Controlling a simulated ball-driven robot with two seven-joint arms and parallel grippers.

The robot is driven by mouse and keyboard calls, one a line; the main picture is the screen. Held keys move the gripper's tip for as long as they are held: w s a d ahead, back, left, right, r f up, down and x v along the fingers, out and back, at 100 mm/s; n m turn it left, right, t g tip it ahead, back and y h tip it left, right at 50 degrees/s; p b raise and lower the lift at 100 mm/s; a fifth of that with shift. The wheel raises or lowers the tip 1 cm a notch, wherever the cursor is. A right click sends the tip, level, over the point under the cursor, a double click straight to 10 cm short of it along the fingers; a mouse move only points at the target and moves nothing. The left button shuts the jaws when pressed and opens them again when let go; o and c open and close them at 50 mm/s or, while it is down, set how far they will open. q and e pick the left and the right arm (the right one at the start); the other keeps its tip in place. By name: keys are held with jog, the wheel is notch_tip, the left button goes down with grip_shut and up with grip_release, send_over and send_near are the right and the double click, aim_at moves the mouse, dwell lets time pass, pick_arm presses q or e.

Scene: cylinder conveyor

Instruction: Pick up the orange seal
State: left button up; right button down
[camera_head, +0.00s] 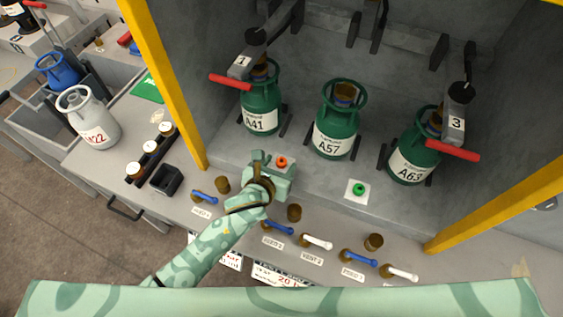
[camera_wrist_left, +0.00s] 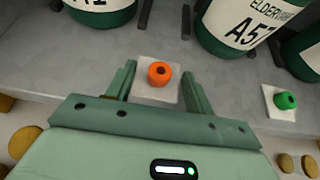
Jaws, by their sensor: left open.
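The orange seal (camera_head: 282,162) is a small ring with a dark hole, lying on a white square pad on the grey bench ledge. In the left wrist view the orange seal (camera_wrist_left: 160,73) shows just beyond and between the two fingers of my left gripper (camera_wrist_left: 157,85). In the head view my left gripper (camera_head: 275,172) is over the pad, in front of the cylinder marked A41. Its fingers are apart with nothing held between them. Whether they touch the pad cannot be told. My right gripper is in neither view.
Green cylinders A41 (camera_head: 262,108), A57 (camera_head: 336,125) and A63 (camera_head: 412,150) stand behind. A green seal (camera_head: 359,188) lies on another white pad to the right. Blue and white valve levers (camera_head: 318,242) line the front edge. Yellow posts (camera_head: 170,85) frame the bay.

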pick_arm(q)
jog(key=shift+r, duration=0.1)
jog(key=c, duration=1.1)
